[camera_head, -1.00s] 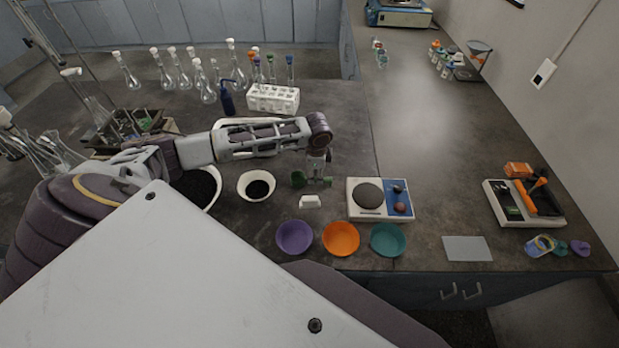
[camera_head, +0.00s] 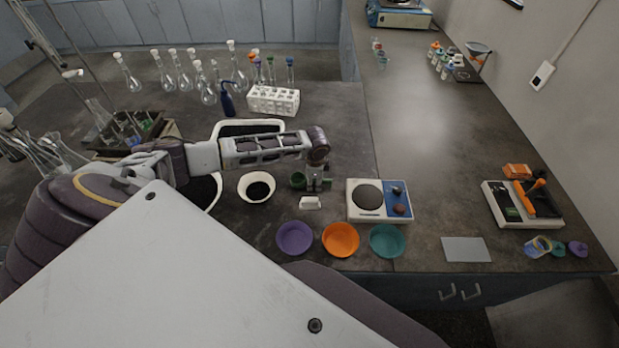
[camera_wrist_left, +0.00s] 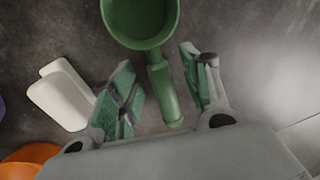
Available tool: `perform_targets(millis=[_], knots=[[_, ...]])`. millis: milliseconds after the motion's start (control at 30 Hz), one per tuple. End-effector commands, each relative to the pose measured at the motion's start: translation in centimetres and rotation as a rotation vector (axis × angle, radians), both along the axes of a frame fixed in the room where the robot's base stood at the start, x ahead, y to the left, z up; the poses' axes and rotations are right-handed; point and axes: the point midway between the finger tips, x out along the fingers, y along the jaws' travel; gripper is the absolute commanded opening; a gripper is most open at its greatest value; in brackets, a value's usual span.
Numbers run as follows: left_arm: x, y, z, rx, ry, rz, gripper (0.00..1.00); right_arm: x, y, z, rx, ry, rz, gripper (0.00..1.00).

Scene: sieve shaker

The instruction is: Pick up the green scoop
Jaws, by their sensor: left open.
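The green scoop (camera_head: 297,179) lies on the dark bench, just left of the hotplate. In the left wrist view its round cup (camera_wrist_left: 140,20) is at the top and its handle (camera_wrist_left: 163,92) points down toward my gripper. My left gripper (camera_head: 317,182) is open, low over the bench at the scoop's handle. In the wrist view the left gripper's green-padded fingers (camera_wrist_left: 160,85) stand on either side of the handle, with gaps visible. My right gripper is not in view.
A small white block-like scoop (camera_head: 310,203) lies close to my left gripper. Purple (camera_head: 294,238), orange (camera_head: 341,239) and teal (camera_head: 387,240) bowls stand in front. A white bowl of dark material (camera_head: 257,187) is to the left, and a white balance-like device (camera_head: 367,212) to the right.

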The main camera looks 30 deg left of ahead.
Motion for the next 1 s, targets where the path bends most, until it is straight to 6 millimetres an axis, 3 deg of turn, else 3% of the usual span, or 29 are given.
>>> perform_targets(millis=[267, 633, 1000], knots=[[-0.01, -0.01, 0.01, 0.000, 0.000, 0.000, 0.47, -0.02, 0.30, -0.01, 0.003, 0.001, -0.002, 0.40], [-0.01, -0.01, 0.02, 0.000, 0.000, 0.000, 0.01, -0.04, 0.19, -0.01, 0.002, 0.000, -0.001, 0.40], [0.02, -0.01, 0.27, -0.001, -0.001, 0.000, 0.00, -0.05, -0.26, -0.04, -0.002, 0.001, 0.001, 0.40]])
